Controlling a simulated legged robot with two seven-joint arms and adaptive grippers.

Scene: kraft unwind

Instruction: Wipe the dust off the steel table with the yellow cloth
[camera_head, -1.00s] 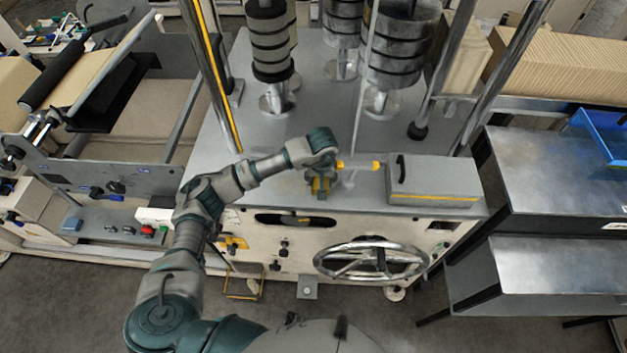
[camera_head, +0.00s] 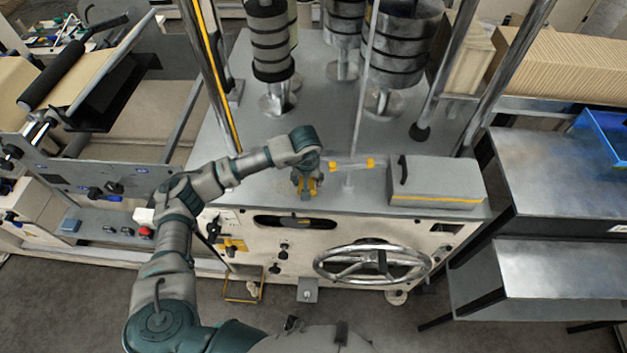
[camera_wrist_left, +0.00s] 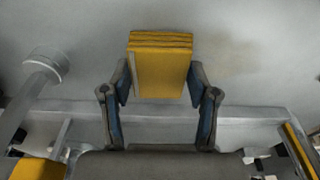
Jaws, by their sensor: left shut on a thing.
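The steel table (camera_head: 250,135) is the grey flat top of the machine. My left gripper (camera_head: 306,182) is low over its front edge, pointing down. It is shut on the yellow cloth (camera_head: 308,190), which shows only in small part in the head view. In the left wrist view the folded, layered yellow cloth (camera_wrist_left: 161,70) sits between the fingers of the left gripper (camera_wrist_left: 160,88). A faint brownish dust patch (camera_wrist_left: 228,60) lies on the grey top right of the cloth. I cannot tell whether the cloth touches the surface. My right gripper is not in view.
A grey box (camera_head: 435,180) is at the right front. Rollers (camera_head: 271,45) stand at the back. A handwheel (camera_head: 371,262) is below the front edge.

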